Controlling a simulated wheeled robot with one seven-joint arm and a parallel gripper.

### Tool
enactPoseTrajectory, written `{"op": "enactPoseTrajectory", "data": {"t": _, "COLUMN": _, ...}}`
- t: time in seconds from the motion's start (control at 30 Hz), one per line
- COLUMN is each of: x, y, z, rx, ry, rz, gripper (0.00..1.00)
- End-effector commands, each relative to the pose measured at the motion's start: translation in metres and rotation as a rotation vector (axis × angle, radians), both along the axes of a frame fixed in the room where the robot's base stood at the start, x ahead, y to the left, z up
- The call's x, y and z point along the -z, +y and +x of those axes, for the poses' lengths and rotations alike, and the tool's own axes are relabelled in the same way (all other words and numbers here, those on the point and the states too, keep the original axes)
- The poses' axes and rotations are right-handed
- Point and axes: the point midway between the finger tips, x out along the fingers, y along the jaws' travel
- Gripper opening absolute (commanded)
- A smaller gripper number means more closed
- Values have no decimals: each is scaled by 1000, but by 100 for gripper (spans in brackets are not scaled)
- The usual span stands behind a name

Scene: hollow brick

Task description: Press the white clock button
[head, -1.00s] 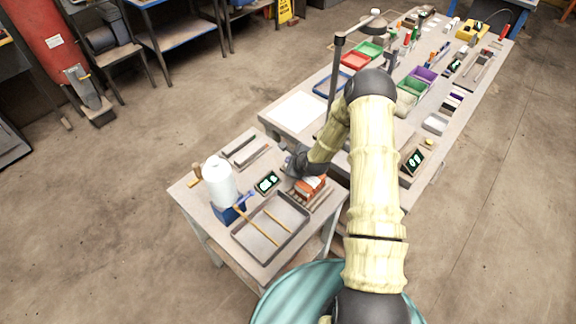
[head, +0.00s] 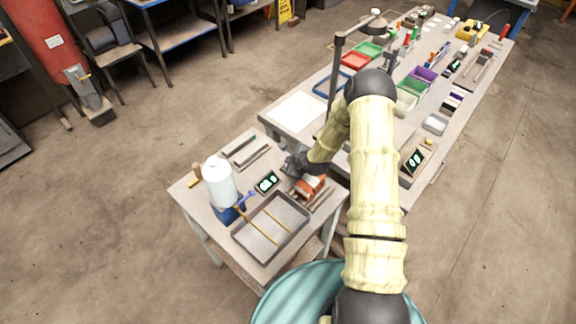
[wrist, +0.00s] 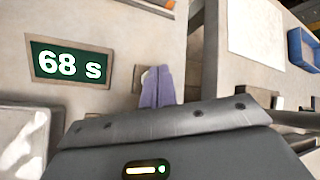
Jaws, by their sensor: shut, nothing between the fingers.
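A dark green timer display (wrist: 68,64) reads "68 s" in the wrist view, set in a tan frame. It also shows on the small front table in the head view (head: 267,182). My gripper (wrist: 158,74) is shut and empty, its fingers pointing down close to the table just right of the display. A small brownish patch (wrist: 140,80) shows at the left edge of the fingers, partly covered by them. I cannot make out a white button; the fingers may hide it. I cannot tell whether they touch anything. In the head view my gripper is mostly hidden by my arm.
An orange-red brick (head: 311,188) stands close to my wrist. A grey tray (head: 284,249) with a thin stick, a white bottle-like roll (head: 219,181) and a blue holder (head: 229,214) are nearby. A longer table (head: 286,124) adjoins, crowded with bins and a lamp post.

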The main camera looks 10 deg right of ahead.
Motion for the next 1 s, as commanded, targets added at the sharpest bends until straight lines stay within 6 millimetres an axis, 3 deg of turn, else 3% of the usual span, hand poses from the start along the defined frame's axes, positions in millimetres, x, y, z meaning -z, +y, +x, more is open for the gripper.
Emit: {"op": "enactPoseTrajectory", "data": {"t": 1.0, "x": 13, "y": -1, "z": -1, "rx": 1, "ry": 3, "rz": 0, "gripper": 0}}
